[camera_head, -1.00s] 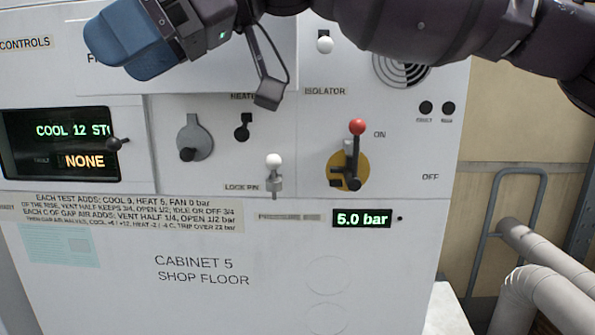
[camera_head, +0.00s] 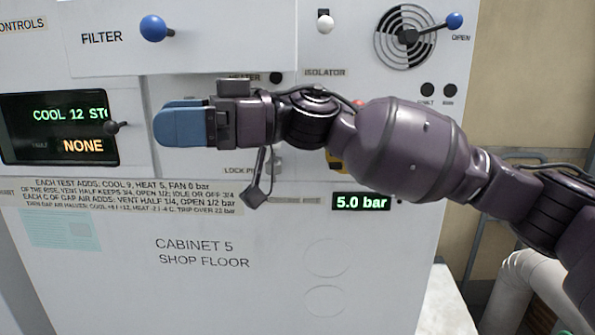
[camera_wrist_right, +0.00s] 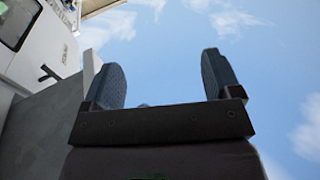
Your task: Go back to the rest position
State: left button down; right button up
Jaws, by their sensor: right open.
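My right gripper (camera_head: 180,124) is in front of the cabinet (camera_head: 200,300) in the head view, its blue fingers pointing left. In the right wrist view its two fingers (camera_wrist_right: 163,88) stand wide apart with only sky between them. It holds nothing. My right arm crosses the panel from the right and hides most of the isolator switch and part of the lock pin. My left gripper is not in view.
The cabinet front carries a blue filter knob (camera_head: 153,28), a white knob (camera_head: 325,24), a vent lever with a blue knob (camera_head: 454,20), a status screen (camera_head: 60,128) and a 5.0 bar display (camera_head: 361,202). Pale pipes (camera_head: 525,290) stand at right.

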jog(key=w+d+f+m+t+y, duration=0.4)
jog(key=w+d+f+m+t, duration=0.55)
jog(key=d+f+t, duration=0.6)
jog(key=w+d+f+m+t+h, duration=0.1)
jog(key=d+f+m+t+h, duration=0.2)
jog(key=d+f+h, duration=0.5)
jog(key=d+f+m+t+h, duration=0.15)
jog(key=d+f+t, duration=0.3)
jog(key=f, duration=0.65)
jog(key=s+d+f+m+g+h, duration=0.1)
jog(key=s+d+f+h, duration=0.35)
jog(key=d+f, duration=0.3)
jog(key=s+d+f+m+h, duration=0.25)
jog(key=s+d+f, duration=0.25)
jog(key=d+f, duration=0.25)
jog(key=s+d+f+n+g+h, duration=0.1)
jog(key=s+d+f+g+h, duration=0.15)
jog(key=s+d+f, duration=0.4)
jog(key=s+d+f+n+g+h, duration=0.1)
jog(key=s+d+f+g+h, duration=0.2)
jog(key=s, duration=0.7)
jog(key=w+a+f+m+t, duration=0.1)
jog(key=a+m, duration=0.4)
jog(key=a, duration=0.6)
jog(key=shift+w+f+t, duration=0.2)
jog(key=shift+f+t, duration=0.15)
jog(key=shift+f, duration=0.25)
jog(key=shift+a, duration=0.15)
